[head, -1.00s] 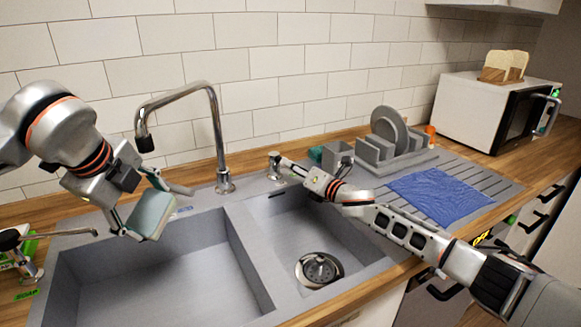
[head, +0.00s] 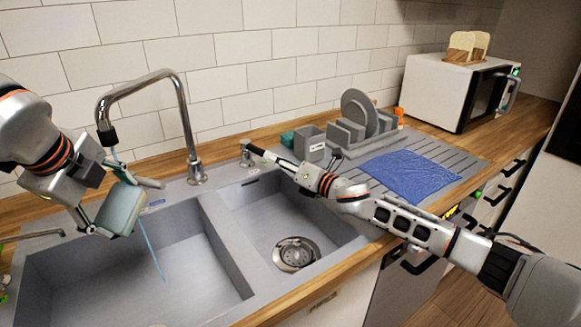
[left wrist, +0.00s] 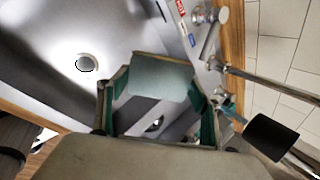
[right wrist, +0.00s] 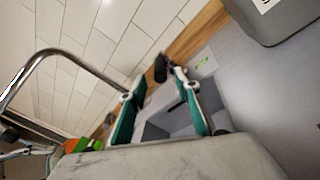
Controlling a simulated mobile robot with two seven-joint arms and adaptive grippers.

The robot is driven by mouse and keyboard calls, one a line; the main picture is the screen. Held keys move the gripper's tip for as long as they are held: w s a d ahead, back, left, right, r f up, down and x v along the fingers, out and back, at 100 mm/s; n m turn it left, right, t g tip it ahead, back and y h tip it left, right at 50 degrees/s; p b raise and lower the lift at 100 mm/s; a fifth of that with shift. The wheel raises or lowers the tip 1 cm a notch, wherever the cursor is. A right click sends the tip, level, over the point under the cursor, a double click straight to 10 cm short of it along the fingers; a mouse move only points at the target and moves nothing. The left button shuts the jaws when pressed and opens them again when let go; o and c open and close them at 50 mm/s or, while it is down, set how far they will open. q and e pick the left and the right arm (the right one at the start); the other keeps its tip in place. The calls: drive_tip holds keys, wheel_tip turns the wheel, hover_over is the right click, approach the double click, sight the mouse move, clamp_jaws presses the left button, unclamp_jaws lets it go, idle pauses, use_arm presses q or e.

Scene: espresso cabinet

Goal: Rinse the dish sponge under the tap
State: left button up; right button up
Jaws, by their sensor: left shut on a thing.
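A pale grey-green sponge (head: 121,208) is held in my left gripper (head: 122,200), above the left basin (head: 190,265). It also shows between the fingers in the left wrist view (left wrist: 160,78). The tap (head: 180,110) has its dark spout end just above the sponge. A thin blue water stream (head: 152,252) shows above the sponge and again below it, running into the left basin; the sponge hides the part between.
The right basin (head: 275,215) is empty, with a round drain (head: 296,254). A dish rack (head: 350,140) with plates and a blue cloth (head: 410,175) occupy the drainboard on the right.

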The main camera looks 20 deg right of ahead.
drive_tip(key=v, duration=0.5)
drive_tip(key=shift+s+d, duration=0.15)
drive_tip(key=shift+s, duration=0.05)
idle(0.6)
